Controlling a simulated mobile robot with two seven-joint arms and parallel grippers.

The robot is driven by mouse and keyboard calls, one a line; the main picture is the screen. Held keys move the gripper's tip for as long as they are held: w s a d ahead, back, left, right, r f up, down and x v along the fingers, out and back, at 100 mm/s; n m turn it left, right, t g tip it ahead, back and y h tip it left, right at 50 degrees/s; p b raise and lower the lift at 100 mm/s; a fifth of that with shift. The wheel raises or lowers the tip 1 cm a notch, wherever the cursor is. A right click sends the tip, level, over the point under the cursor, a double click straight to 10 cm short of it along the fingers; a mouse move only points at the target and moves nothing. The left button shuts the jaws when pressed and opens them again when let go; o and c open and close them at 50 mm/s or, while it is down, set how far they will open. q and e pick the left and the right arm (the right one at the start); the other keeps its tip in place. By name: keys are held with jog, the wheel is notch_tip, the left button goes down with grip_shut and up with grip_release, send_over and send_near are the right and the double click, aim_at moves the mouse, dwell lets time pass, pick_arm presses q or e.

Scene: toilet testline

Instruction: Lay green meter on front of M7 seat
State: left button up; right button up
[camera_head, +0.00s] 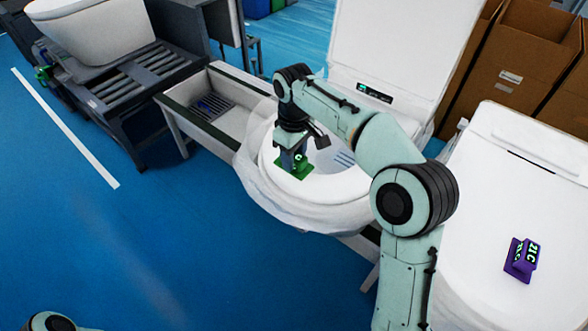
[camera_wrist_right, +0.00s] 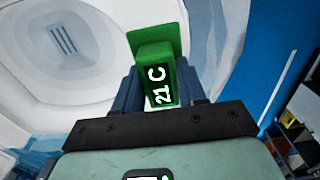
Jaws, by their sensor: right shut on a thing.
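The green meter (camera_head: 303,171) has a flat base plate and a block with a "21 C" display, which reads clearly in the right wrist view (camera_wrist_right: 157,88). My right gripper (camera_head: 292,153) is shut on its block, a finger on each side. It holds the meter over the front left part of the white toilet seat (camera_head: 268,158) in the middle, whose lid is raised. I cannot tell whether the base touches the seat. The seat's rim and bowl also show in the right wrist view (camera_wrist_right: 100,85). My left gripper is out of view.
A purple meter (camera_head: 521,259) lies on a closed white toilet lid (camera_head: 485,225) at the right. A trough with a grate (camera_head: 212,106) stands left of the middle toilet. Cardboard boxes (camera_head: 525,75) stand behind.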

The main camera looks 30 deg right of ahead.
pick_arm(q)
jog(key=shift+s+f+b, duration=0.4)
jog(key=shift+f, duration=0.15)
pick_arm(e)
jog(key=shift+f, duration=2.1)
jog(key=shift+f, duration=0.2)
jog(key=o, duration=1.1)
jog(key=shift+o, duration=0.2)
notch_tip(320, 180, up, 12)
jog(key=p, duration=0.3)
jog(key=shift+r, duration=0.2)
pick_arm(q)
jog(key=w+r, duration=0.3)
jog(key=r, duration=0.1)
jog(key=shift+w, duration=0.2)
